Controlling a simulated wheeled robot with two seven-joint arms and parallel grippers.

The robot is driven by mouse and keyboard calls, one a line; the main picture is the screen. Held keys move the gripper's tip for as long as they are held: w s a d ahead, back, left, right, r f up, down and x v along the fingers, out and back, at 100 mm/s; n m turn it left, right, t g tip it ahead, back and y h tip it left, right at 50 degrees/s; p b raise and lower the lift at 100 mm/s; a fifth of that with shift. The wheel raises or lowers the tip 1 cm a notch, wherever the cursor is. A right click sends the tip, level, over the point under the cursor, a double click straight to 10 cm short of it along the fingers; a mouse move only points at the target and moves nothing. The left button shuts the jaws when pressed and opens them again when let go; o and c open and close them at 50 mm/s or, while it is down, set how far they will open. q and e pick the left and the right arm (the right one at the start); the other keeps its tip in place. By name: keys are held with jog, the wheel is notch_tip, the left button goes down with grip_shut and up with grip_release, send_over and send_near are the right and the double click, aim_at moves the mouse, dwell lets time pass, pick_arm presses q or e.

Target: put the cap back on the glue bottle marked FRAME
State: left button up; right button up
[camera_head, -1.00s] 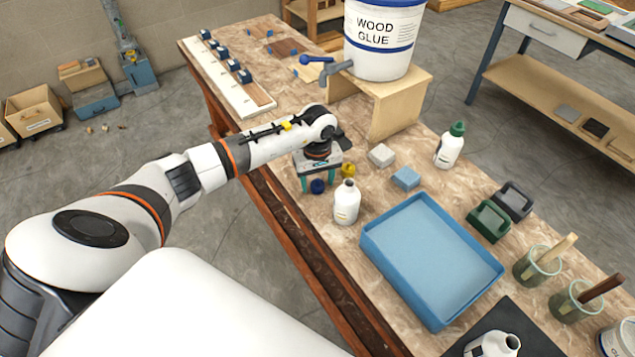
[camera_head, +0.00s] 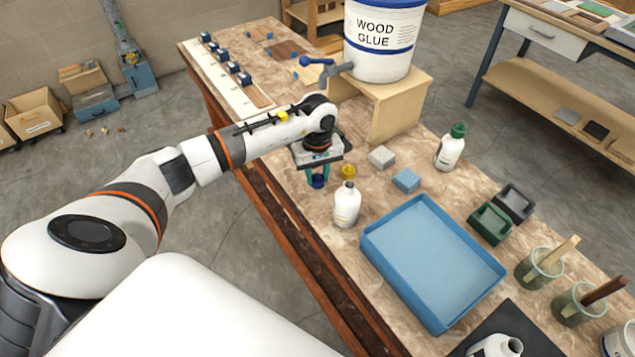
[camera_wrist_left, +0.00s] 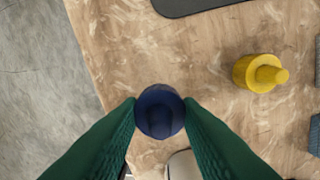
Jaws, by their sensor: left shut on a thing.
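My left gripper (camera_head: 318,180) is shut on a dark blue cap (camera_wrist_left: 160,111), with a green finger on each side of it. In the head view the blue cap (camera_head: 317,182) shows between the fingertips, at or just above the table; I cannot tell which. A yellow cap (camera_head: 347,171) stands on the table beside it, and also shows in the wrist view (camera_wrist_left: 259,73). An uncapped white bottle (camera_head: 346,205) stands upright just right of the gripper. Another white bottle (camera_head: 450,148) has a green cap. I cannot read FRAME on any label.
A blue tray (camera_head: 432,262) lies right of the near bottle. Grey (camera_head: 382,156) and blue (camera_head: 406,180) blocks stand behind it. A glue bucket (camera_head: 381,40) sits on a wooden stand (camera_head: 402,110). Brush jars (camera_head: 538,266) stand at the right.

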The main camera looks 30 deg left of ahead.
aim_at(318, 174)
pick_arm(q)
notch_tip(318, 174, up, 7)
jog(key=shift+r+b, duration=0.1)
jog(key=shift+b, duration=0.55)
